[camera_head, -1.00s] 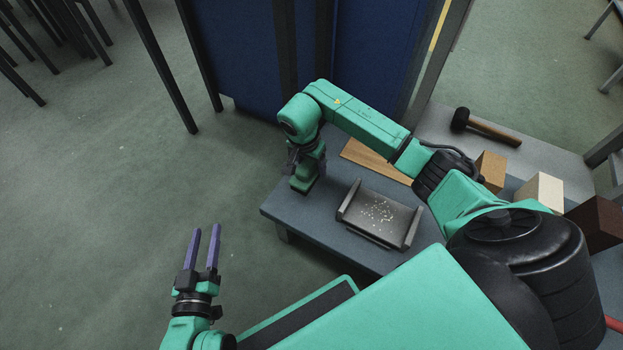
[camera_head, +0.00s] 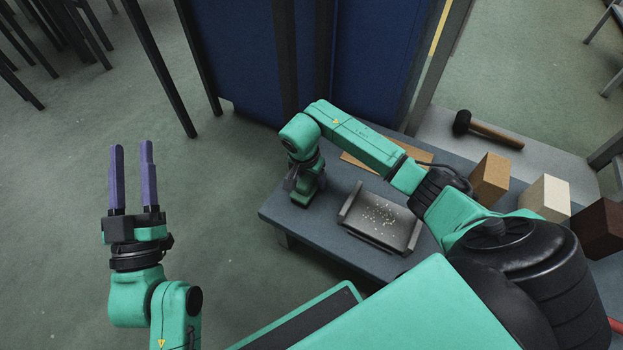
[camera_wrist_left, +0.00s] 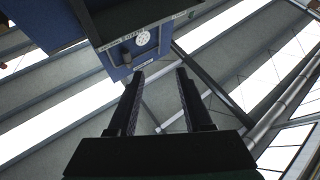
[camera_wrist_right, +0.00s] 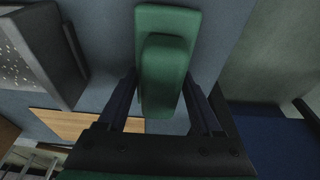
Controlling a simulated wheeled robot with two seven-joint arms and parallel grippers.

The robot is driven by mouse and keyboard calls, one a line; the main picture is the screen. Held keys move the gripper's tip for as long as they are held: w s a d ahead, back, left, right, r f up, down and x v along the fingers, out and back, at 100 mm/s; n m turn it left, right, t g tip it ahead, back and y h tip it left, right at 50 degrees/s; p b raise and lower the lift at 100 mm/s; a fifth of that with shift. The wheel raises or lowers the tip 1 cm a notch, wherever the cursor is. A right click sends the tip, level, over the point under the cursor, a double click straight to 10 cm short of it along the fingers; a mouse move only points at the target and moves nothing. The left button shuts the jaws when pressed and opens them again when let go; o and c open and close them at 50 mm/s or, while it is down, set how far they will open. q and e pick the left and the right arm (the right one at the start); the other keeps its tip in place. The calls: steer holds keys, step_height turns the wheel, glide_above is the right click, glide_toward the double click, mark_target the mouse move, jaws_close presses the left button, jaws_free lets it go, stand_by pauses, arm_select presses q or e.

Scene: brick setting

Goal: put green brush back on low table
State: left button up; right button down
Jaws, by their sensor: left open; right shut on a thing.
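The green brush (camera_wrist_right: 165,55) is between the fingers of my right gripper (camera_wrist_right: 162,85), which is shut on it. In the head view my right gripper (camera_head: 297,178) points down over the far-left part of the grey-blue low table (camera_head: 325,238). The brush is hard to tell from my green wrist there. The table top lies behind the brush in the right wrist view; I cannot tell whether they touch. My left gripper (camera_head: 133,180) is open and empty, with purple fingers, over the floor left of the table. It points up in its wrist view.
A grey dustpan (camera_head: 352,207) with pale crumbs lies on the table, near a wooden board (camera_head: 355,161). Tan (camera_head: 491,178), cream (camera_head: 545,197) and dark brown (camera_head: 598,228) blocks stand at the right. A mallet (camera_head: 490,130) lies behind. A blue panel (camera_head: 370,60) stands beyond the table.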

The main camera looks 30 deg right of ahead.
arm_select(q)
steer(key=shift+s+r, duration=0.1)
steer(key=shift+r, duration=0.3)
arm_select(e)
steer(key=shift+c, duration=0.2)
jaws_free()
arm_select(q)
steer(key=shift+a+r+t, duration=0.1)
steer(key=shift+r+t, duration=0.2)
steer(key=shift+r, duration=0.2)
